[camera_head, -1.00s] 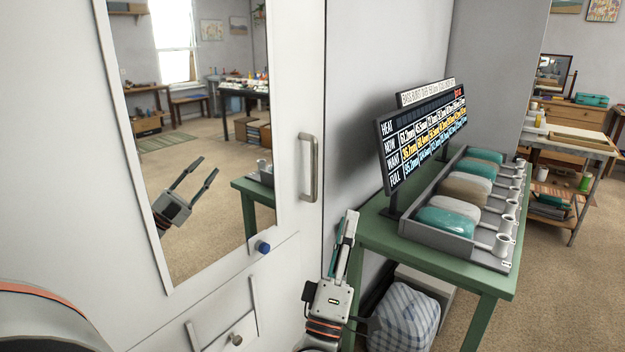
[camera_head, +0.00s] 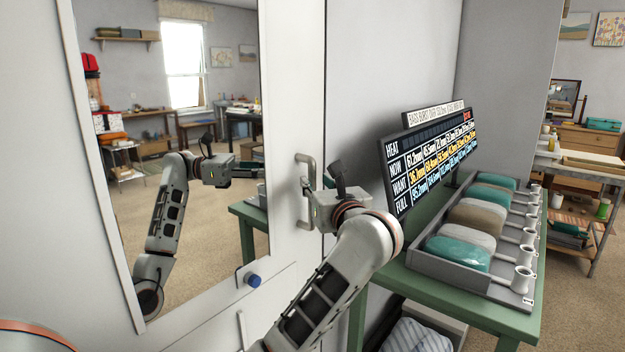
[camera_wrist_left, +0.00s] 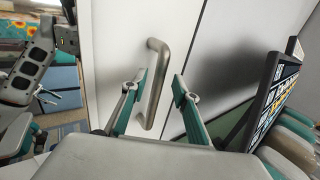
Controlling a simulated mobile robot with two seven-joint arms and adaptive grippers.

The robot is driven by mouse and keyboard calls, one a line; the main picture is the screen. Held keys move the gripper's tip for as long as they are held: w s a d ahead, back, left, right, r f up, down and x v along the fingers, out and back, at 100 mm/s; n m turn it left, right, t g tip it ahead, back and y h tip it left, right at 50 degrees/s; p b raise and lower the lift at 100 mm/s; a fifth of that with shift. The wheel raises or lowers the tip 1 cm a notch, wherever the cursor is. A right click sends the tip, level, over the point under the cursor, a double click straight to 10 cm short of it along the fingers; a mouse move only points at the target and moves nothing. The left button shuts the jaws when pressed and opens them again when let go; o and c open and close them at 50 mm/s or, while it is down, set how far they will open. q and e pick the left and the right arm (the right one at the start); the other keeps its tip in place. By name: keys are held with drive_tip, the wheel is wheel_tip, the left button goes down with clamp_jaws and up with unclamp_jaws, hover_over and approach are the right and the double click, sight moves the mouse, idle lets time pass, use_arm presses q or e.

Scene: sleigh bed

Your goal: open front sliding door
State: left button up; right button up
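The front sliding door (camera_head: 295,100) is a white panel with a tall mirror (camera_head: 205,225) set in it. Its grey metal bar handle (camera_head: 306,162) is upright near the panel's right edge. My left gripper (camera_head: 308,192) is at the handle, and its body hides part of the bar. In the left wrist view the handle (camera_wrist_left: 158,75) shows between the two spread fingers of my left gripper (camera_wrist_left: 160,80). The fingers are open, one on each side of the bar; I cannot tell whether either touches it. My right gripper is not in view.
A green table (camera_head: 425,286) to the right holds a grey tray (camera_head: 450,265) of wrapped bundles and a dark display board (camera_head: 430,155), close to my left arm. A blue knob (camera_head: 254,281) sits below the mirror.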

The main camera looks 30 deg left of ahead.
sight(313, 179)
use_arm(q)
drive_tip(key=shift+x, duration=2.15)
clamp_jaws()
